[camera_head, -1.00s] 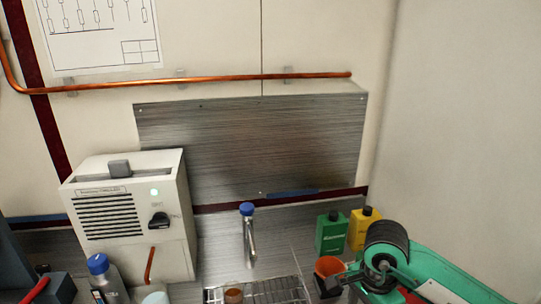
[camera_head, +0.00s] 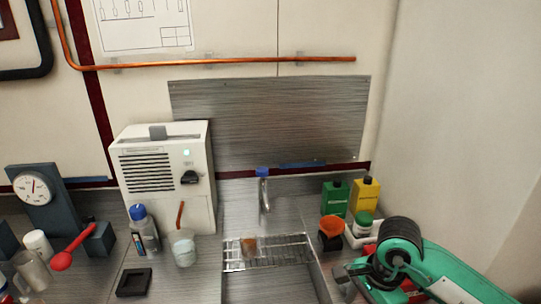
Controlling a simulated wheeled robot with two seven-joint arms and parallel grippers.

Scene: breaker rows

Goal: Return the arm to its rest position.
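My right arm (camera_head: 405,250), teal with a black joint, comes in from the lower right. Its grey and dark end (camera_head: 348,278) shows near the bottom edge, below the orange cup (camera_head: 332,225). I cannot make out its fingers or whether they are open, and I see nothing held there. My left arm and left gripper are not in view.
A wire rack (camera_head: 290,250) bears a small brown cup (camera_head: 248,246). Green (camera_head: 335,198) and yellow (camera_head: 366,195) bottles stand behind the orange cup. A white unit (camera_head: 165,175), blue-capped bottle (camera_head: 142,230), beaker (camera_head: 183,250), red spoon (camera_head: 68,255) and dial stand (camera_head: 40,195) are left.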

